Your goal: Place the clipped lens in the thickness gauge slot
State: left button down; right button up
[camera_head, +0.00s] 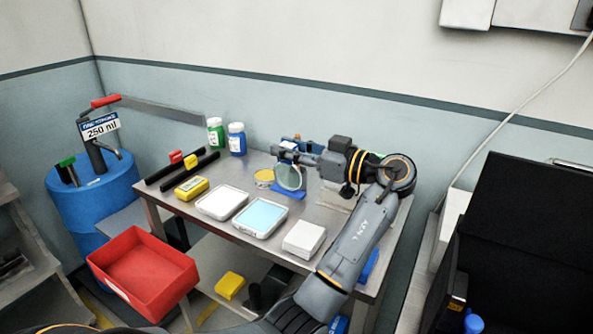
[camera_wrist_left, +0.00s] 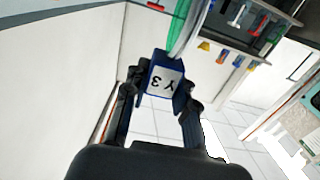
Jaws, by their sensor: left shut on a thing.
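My left gripper (camera_head: 288,152) is above the back right part of the steel table. It is shut on a blue clip (camera_wrist_left: 165,75) with a white label that reads "Y 3", seen between the fingers in the left wrist view. A clear round lens (camera_head: 290,177) with a greenish rim hangs below the gripper, and its edge shows in the left wrist view (camera_wrist_left: 184,28). A blue base (camera_head: 288,194) shows just below the lens; I cannot tell whether it is the thickness gauge or whether the lens touches it. The gauge slot is not discernible. My right gripper is not in view.
White-framed trays (camera_head: 222,203), one with a light blue surface (camera_head: 261,217), and a white stack (camera_head: 304,239) lie along the table front. A yellow block (camera_head: 192,188) and green (camera_head: 215,134) and blue (camera_head: 237,139) bottles stand left. A red bin (camera_head: 142,268) is below left.

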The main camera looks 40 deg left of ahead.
pick_arm(q)
jog(key=w+a+f+p, duration=0.2)
jog(key=w+f, duration=0.5)
jog(key=f, duration=0.3)
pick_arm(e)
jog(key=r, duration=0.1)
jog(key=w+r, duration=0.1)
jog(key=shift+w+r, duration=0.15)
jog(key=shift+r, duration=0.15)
pick_arm(q)
jog(key=shift+f, duration=0.15)
jog(key=c, duration=1.1)
grip_release()
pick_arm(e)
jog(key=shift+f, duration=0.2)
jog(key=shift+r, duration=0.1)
